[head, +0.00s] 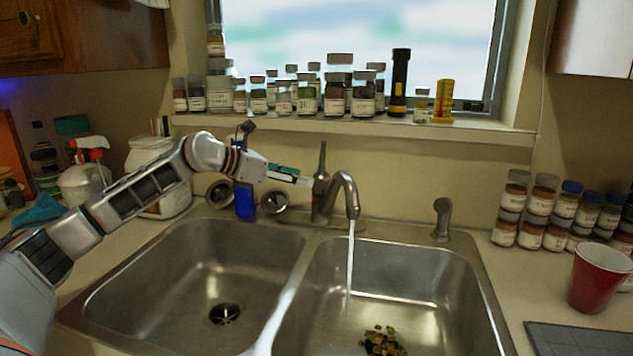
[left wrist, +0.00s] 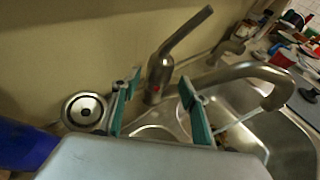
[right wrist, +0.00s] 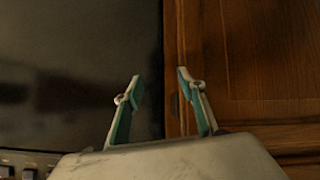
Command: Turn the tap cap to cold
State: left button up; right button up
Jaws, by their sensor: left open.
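The tap (head: 349,188) stands behind the double sink, with water running into the right basin. Its cap (head: 321,183) carries an upright lever (head: 322,158). In the left wrist view the cap (left wrist: 159,72) lies ahead, between the lines of the two fingers, and its lever slants up to the right. My left gripper (head: 304,178) is open, just left of the cap; whether a finger touches it I cannot tell. The left fingers also show in the left wrist view (left wrist: 160,82). My right gripper (right wrist: 159,76) is open and empty, away from the sink.
A blue object (head: 244,201) and a round metal strainer (head: 273,202) are below my left gripper. Jars and a flashlight (head: 399,84) line the sill. Food scraps (head: 383,341) lie in the right basin. My right gripper faces a wooden cabinet (right wrist: 250,70).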

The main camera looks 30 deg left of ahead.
aim_at(321, 181)
pick_arm(q)
jog(key=x, duration=0.7)
jog(key=shift+d, duration=0.1)
jog(key=shift+w+d+f+b, duration=0.15)
jog(key=shift+w+d+b, duration=0.15)
jog(key=shift+w, duration=0.15)
jog(key=shift+a, duration=0.1)
